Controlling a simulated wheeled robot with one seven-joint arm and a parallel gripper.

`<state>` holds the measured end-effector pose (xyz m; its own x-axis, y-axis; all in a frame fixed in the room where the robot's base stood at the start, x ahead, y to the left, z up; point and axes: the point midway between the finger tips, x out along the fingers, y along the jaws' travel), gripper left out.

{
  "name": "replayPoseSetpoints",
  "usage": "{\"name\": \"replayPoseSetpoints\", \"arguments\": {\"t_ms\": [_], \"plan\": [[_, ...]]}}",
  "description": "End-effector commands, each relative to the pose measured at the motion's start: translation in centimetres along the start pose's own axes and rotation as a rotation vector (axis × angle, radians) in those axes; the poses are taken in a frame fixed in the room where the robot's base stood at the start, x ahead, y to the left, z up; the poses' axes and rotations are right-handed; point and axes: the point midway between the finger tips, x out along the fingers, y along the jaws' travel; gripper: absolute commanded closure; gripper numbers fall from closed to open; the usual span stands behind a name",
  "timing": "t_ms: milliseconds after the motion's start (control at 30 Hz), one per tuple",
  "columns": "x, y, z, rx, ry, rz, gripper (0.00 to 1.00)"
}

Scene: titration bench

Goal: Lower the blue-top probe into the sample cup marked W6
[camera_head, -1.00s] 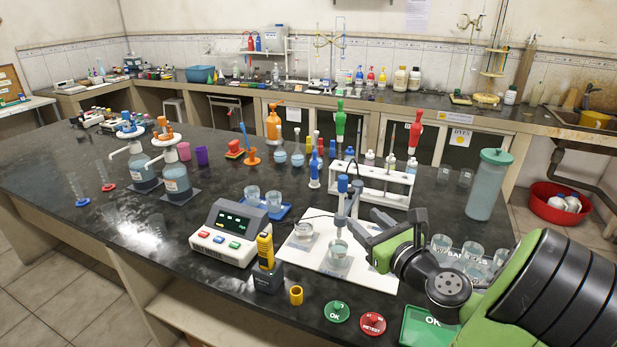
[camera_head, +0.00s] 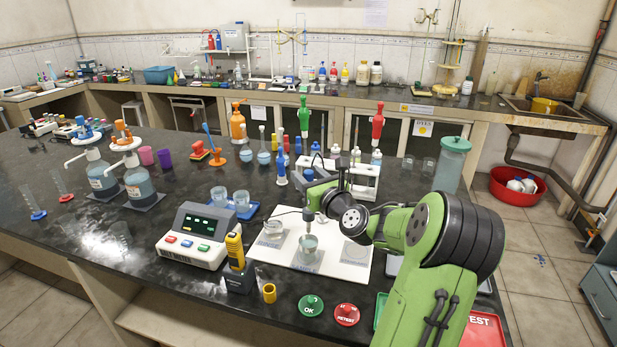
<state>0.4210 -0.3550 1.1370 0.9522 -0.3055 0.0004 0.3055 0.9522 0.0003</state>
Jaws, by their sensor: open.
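The blue-top probe (camera_head: 309,214) stands upright on the white board (camera_head: 290,261), a grey stem with its lower end over or in a clear cup (camera_head: 308,246); I cannot tell which. Its top is partly hidden by my arm. My gripper (camera_head: 318,193) is open, close to the upper part of the probe; whether its fingers are around or beside it cannot be told. A second clear cup (camera_head: 272,230) is on the board's left, and a pale round disc (camera_head: 355,251) on its right. No W6 mark is readable on any cup.
The grey meter (camera_head: 195,240) and yellow handheld device (camera_head: 235,252) stand left of the board. Two cups sit on a blue tray (camera_head: 240,211). A white rack (camera_head: 364,180) stands behind. Green OK (camera_head: 311,306) and red RETEST (camera_head: 347,314) discs lie in front, a red tray (camera_head: 483,331) at right.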

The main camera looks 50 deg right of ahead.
Motion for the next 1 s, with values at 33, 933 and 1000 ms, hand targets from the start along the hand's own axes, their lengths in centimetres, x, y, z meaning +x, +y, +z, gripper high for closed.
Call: {"name": "replayPoseSetpoints", "arguments": {"t_ms": [33, 933, 1000], "plan": [[0.0, 0.0, 0.0, 0.000, 0.000, 0.000, 0.51], [0.0, 0.1, -4.1, 0.007, 0.007, 0.003, 1.00], [-0.1, 0.1, -5.5, 0.005, 0.006, 0.004, 1.00]]}}
